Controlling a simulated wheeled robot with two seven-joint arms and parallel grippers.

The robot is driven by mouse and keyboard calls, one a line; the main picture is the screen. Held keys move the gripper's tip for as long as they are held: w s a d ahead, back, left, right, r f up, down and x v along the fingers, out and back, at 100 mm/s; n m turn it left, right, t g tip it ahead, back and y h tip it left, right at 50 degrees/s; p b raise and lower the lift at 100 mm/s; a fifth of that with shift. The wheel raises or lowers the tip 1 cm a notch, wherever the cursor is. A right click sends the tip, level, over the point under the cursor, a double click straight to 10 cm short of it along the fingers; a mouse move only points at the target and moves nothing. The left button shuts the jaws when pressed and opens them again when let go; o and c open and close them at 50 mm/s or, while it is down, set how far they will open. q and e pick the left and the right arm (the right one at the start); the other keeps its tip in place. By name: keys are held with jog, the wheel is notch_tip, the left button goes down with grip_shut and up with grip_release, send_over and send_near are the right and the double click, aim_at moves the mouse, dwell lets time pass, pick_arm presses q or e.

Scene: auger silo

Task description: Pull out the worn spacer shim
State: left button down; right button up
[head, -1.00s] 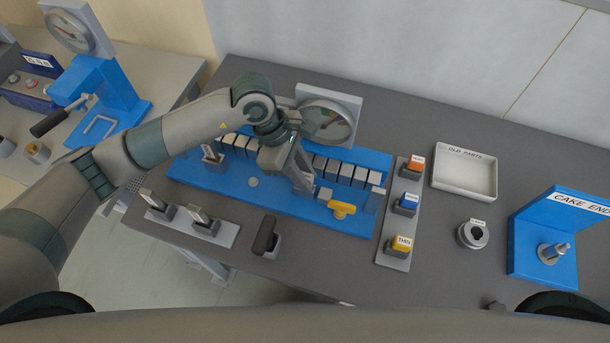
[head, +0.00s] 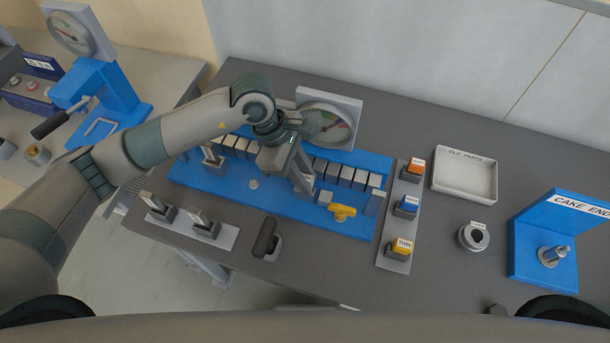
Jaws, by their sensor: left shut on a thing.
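My left gripper (head: 302,188) reaches down over the middle of the blue fixture (head: 225,185), in the gap of its row of white-topped blocks (head: 345,174). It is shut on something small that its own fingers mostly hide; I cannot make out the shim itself. A yellow handle (head: 342,212) sits on the fixture just right of the gripper. A white tray marked OLD PARTS (head: 464,176) stands empty on the right. My right gripper does not show.
A round ring part (head: 473,237) and a blue CAKE END stand (head: 532,243) are at right. A dial gauge (head: 327,122) stands behind the gripper. A dark lever (head: 266,238) is in front.

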pick_arm(q)
jog(key=shift+r+p, duration=0.3)
jog(key=shift+r, duration=2)
jog(key=shift+r+p, duration=0.35)
jog(key=shift+r, duration=0.45)
